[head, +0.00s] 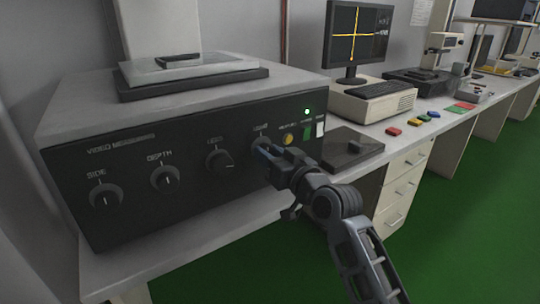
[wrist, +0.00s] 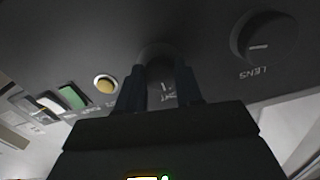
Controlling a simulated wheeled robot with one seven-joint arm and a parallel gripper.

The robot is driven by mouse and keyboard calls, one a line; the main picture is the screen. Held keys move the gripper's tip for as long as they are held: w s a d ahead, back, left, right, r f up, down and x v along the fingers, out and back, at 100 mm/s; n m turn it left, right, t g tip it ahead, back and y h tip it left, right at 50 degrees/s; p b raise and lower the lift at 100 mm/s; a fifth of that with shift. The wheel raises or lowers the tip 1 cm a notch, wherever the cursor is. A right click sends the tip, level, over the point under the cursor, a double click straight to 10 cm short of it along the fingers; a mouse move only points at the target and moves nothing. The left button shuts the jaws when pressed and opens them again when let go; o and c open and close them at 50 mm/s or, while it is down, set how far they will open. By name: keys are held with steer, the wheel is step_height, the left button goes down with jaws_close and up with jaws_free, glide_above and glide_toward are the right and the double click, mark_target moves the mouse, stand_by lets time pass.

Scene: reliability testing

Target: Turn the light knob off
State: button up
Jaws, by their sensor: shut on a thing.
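The black video measuring unit (head: 130,215) has a row of round knobs on its front panel. The fourth knob, the light knob (wrist: 158,52), is at the right end of the row; its label is too small and partly hidden to read fully. My gripper (head: 267,152) is at this knob, reaching in from the lower right. In the wrist view, my gripper's two dark fingers (wrist: 159,80) stand on either side of the knob, shut on it. The knob's pointer mark is hidden or too dark to read. A small green lamp (head: 307,111) glows at the panel's upper right.
The lens knob (head: 219,160) is close beside my gripper, with the depth knob (head: 165,179) and side knob (head: 106,198) further left. A yellow button (head: 288,140), a green switch (head: 307,134) and a white switch (head: 320,129) are just right. A monitor (head: 356,38) stands behind.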

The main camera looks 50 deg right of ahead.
steer(key=shift+f, duration=0.15)
steer(key=o, duration=1)
steer(key=shift+o, duration=0.2)
steer(key=v, duration=0.7)
steer(key=shift+s, duration=0.4)
steer(key=shift+a, duration=0.15)
steer(key=s+a+f+n+g+y+p, duration=0.1)
steer(key=s+a+f+n+y+p, duration=0.25)
steer(key=s+a, duration=0.95)
steer(key=s+a+r+n+p, duration=0.1)
steer(key=s+a+r+p, duration=0.1)
steer(key=s, duration=0.6)
steer(key=s+a+r+g+y+p, duration=0.1)
steer(key=s+a+p, duration=0.1)
steer(key=s+a, duration=0.3)
steer(key=s, duration=0.3)
steer(key=shift+s+a+r+n+g, duration=0.3)
steer(key=shift+s+a+r+n, duration=0.05)
steer(key=shift+s+r, duration=0.05)
